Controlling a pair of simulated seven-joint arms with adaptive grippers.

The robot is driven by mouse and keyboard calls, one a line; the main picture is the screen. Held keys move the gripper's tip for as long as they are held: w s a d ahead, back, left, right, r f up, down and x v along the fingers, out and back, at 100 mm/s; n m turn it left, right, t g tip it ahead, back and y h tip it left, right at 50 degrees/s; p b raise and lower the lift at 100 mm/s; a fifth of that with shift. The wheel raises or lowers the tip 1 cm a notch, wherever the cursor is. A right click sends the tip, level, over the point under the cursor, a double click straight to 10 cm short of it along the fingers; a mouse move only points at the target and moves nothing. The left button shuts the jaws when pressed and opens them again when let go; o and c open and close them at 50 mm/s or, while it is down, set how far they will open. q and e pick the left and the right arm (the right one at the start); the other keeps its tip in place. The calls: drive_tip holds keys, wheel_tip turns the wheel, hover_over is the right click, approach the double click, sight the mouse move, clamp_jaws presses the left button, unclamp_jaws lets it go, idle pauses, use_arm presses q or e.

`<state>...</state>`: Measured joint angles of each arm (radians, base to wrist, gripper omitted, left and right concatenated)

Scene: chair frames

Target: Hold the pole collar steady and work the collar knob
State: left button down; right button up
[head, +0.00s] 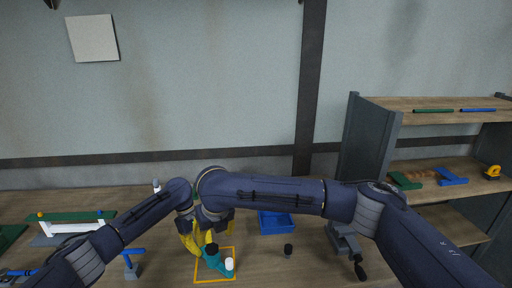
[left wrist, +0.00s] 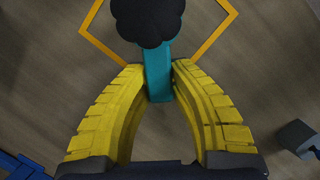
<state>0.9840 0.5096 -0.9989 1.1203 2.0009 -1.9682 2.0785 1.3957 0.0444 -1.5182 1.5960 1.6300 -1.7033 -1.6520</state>
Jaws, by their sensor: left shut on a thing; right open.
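The teal pole collar (head: 216,264) is at the orange square outline on the bench in the head view. Its dark lobed knob (head: 211,248) is on top, and it shows large at the top of the left wrist view (left wrist: 148,20). A white cylinder (head: 229,264) stands at the collar's right end. My left gripper (head: 195,243) has yellow fingers shut on the collar's teal bar (left wrist: 158,80), just below the knob in the left wrist view. My right gripper (head: 213,234) is open close beside the left one, above the knob; its fingers are mostly hidden.
A blue tray (head: 277,223) lies behind right, with a small black cylinder (head: 288,250) in front of it. A grey clamp-like device (head: 345,241) stands farther right. A blue T-shaped piece (head: 133,264) is left. A shelf unit (head: 368,140) stands at right. My right arm spans the bench.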

use_arm(q)
drive_tip(key=c, duration=1.2)
unclamp_jaws()
drive_tip(key=v, duration=1.2)
